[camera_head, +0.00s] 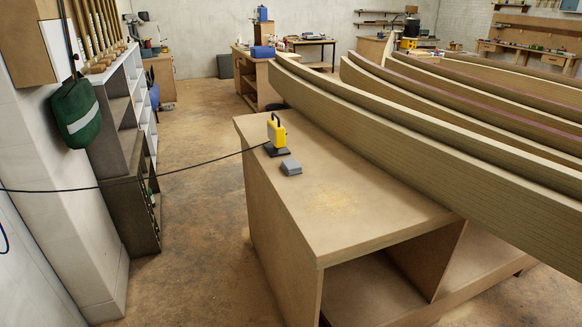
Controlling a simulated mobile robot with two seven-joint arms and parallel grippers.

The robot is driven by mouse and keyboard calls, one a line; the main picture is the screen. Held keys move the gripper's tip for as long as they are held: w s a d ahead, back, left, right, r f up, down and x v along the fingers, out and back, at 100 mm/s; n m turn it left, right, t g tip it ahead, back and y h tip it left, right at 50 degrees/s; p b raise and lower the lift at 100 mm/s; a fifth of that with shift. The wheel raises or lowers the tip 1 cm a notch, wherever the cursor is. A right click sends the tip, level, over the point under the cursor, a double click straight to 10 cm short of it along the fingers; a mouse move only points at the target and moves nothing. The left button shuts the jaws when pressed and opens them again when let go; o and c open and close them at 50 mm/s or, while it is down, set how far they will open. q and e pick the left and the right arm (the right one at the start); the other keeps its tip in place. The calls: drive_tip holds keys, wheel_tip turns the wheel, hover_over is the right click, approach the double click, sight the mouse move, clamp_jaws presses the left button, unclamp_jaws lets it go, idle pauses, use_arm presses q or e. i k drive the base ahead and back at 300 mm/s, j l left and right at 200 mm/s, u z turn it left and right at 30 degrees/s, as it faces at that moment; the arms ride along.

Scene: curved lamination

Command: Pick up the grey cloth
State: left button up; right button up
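The grey cloth (291,167) looks like a small folded grey pad. It lies flat on the top of a wooden workbench (325,226), near the bench's left edge. It is just in front of a yellow tool (277,135) with a black handle and dark base. A small gap or light contact between cloth and tool base cannot be told apart. Neither of my grippers is in view.
A black cable (195,167) runs through the air from the left to the yellow tool. Long curved laminated beams (430,148) lie along the bench's right side. Sawdust covers part of the benchtop.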

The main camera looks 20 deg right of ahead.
sight(292, 166)
drive_tip(key=z, duration=0.35)
drive_tip(key=i+j+z, duration=0.15)
drive_tip(key=z, duration=0.2)
drive_tip(key=i+j+z, duration=0.1)
drive_tip(key=z, duration=0.2)
drive_tip(key=i+j+z, duration=0.1)
drive_tip(key=j+z, duration=0.25)
drive_tip(key=i+j+z, duration=0.2)
drive_tip(key=j, duration=0.25)
drive_tip(key=j+z, duration=0.2)
drive_tip(key=j, duration=0.2)
drive_tip(key=i+j, duration=0.1)
drive_tip(key=j, duration=0.35)
drive_tip(key=i+j+z, duration=0.1)
drive_tip(key=j, duration=0.4)
